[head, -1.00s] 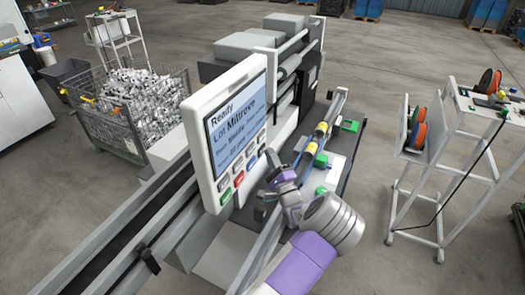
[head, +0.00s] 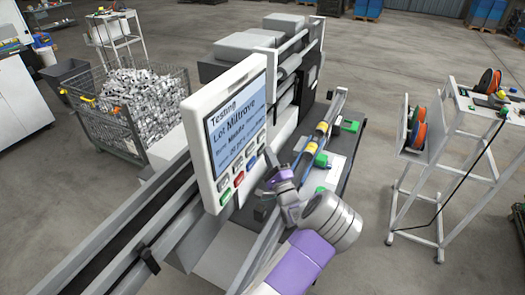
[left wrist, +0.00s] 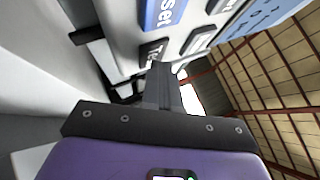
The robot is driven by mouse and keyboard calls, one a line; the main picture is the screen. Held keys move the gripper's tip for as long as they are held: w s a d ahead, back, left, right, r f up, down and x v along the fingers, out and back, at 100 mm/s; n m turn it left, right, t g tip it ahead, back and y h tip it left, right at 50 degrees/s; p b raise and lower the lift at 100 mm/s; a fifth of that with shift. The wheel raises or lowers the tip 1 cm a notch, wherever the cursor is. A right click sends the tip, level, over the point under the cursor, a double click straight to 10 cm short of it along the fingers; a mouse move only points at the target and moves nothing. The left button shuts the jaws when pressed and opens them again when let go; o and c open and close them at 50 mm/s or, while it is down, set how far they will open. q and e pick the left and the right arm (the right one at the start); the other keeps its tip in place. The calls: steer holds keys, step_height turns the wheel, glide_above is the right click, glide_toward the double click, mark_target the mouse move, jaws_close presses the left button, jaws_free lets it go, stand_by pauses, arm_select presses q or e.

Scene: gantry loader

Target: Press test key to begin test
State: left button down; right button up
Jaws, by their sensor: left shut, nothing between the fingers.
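The control panel (head: 226,130) is a white tilted box with a light blue screen (head: 238,122) that reads "Testing" above "Lot Miltrove". Rows of keys sit below the screen, among them a red key (head: 239,179) and a green key (head: 225,196). In the left wrist view, a key whose label starts "Te" (left wrist: 153,50) sits just beyond the fingertips, which partly cover it. Beside it is a blue key (left wrist: 162,12) with a label ending in "set". My left gripper (head: 270,183) is shut and empty, close to the panel's lower right edge; it also shows in the left wrist view (left wrist: 162,80). Contact is unclear.
A conveyor (head: 115,245) runs past the panel at lower left. Yellow-banded cylinders (head: 322,128) and green blocks lie on the machine bed behind my gripper. A wire bin of metal parts (head: 130,110) stands left. A trolley with spools (head: 450,150) stands right, with clear floor between.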

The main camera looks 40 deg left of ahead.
arm_select(q)
steer(key=shift+w+d, duration=0.15)
steer(key=shift+d, duration=0.6)
steer(key=d, duration=0.1)
steer(key=w+d, duration=0.1)
steer(key=d, duration=0.2)
steer(key=shift+w+d, duration=0.3)
steer(key=shift+d, duration=0.1)
steer(key=shift+a, duration=0.15)
stand_by(0.4)
